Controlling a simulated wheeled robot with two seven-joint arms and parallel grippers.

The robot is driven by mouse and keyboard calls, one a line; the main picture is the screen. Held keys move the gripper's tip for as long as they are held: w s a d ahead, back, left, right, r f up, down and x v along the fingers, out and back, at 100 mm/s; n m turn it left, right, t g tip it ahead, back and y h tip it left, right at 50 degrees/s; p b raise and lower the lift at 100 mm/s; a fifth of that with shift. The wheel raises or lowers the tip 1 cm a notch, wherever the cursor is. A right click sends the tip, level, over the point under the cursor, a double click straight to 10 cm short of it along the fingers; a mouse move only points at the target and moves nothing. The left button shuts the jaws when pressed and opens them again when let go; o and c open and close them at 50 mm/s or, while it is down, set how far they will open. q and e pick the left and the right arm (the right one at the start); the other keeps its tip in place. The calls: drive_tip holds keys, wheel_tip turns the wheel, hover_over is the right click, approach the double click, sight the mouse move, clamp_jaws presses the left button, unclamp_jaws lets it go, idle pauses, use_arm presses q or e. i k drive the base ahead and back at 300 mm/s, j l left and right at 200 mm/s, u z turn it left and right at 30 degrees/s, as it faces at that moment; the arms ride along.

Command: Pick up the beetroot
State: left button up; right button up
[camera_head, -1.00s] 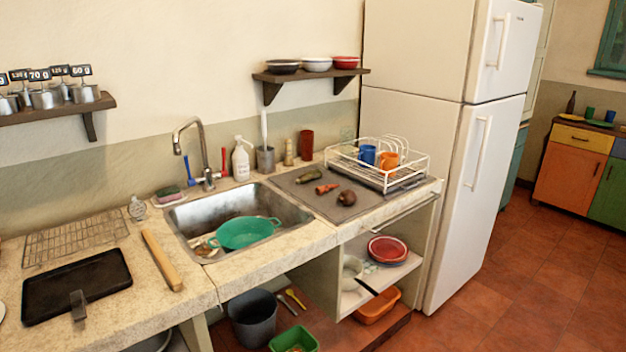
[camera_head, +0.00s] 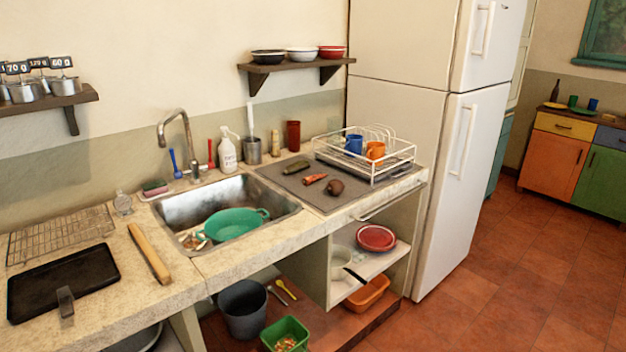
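The beetroot (camera_head: 335,187) looks like the dark reddish-brown round vegetable on the grey mat (camera_head: 283,178) on the counter right of the sink. An orange-red carrot-like vegetable (camera_head: 315,178) lies just left of it. A green, elongated vegetable (camera_head: 295,167) lies behind these two. The beetroot is uncovered, and nothing holds it. Neither of my grippers shows in the head view.
A white dish rack (camera_head: 408,158) with a blue mug (camera_head: 354,145) and an orange mug (camera_head: 375,151) stands behind and right of the beetroot. The sink (camera_head: 180,208) holds a green colander (camera_head: 234,224). A rolling pin (camera_head: 149,253) and black tray (camera_head: 62,282) lie at left.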

sight(335, 186)
drive_tip(key=i+l+u, duration=0.1)
drive_tip(key=i+l, duration=0.65)
drive_tip(key=i, duration=0.2)
drive_tip(key=i+l+u, duration=0.15)
drive_tip(key=i+l, duration=0.65)
drive_tip(key=i, duration=0.1)
